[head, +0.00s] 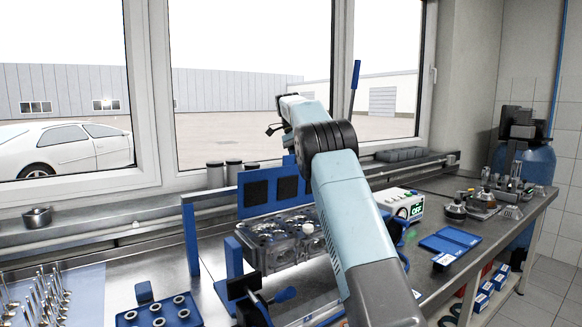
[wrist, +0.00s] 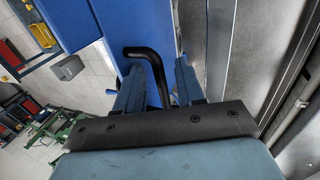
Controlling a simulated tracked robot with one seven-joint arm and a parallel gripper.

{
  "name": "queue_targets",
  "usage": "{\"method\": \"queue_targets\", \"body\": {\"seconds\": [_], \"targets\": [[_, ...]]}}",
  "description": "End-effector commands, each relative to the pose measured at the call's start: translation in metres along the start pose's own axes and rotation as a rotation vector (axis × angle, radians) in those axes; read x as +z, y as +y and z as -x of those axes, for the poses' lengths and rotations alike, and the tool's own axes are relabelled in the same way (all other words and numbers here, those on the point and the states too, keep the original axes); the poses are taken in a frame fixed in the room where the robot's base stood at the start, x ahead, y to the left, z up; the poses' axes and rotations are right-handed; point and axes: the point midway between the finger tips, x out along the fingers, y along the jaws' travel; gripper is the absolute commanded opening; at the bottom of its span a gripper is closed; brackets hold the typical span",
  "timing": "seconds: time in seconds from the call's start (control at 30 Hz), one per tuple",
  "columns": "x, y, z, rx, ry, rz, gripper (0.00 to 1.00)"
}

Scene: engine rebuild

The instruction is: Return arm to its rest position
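My arm (head: 345,215) reaches up and away over the bench, bent at a dark joint. My gripper (head: 281,102) is at its far end, raised in front of the window; its fingers are too small to read there. In the wrist view my gripper (wrist: 159,68) has its two blue-grey fingers apart. A black bent rod (wrist: 158,66) shows between them; I cannot tell whether it touches either finger or what it belongs to. No rest position is marked in view.
Below my arm, a blue fixture (head: 192,235) stands beside a grey engine block (head: 275,243) on the metal bench. A white device (head: 400,202) and blue tray (head: 450,241) lie right. Valves (head: 45,295) and a blue ring tray (head: 158,312) are front left. Window frames (head: 342,70) rise behind.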

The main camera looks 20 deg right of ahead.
Motion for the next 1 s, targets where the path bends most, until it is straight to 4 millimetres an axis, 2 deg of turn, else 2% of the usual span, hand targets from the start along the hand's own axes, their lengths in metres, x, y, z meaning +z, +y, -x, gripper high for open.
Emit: {"method": "queue_targets", "body": {"seconds": [0.13, 0.27, 0.67, 1.0], "targets": [[0.001, 0.005, 0.010, -0.030, 0.024, 0.020, 0.38], [0.000, 0.019, 0.027, -0.090, 0.067, 0.065, 0.38], [0.015, 0.091, 0.043, -0.205, 0.076, 0.240, 0.38], [0.040, 0.157, 0.040, -0.304, 0.113, 0.402, 0.38]]}}
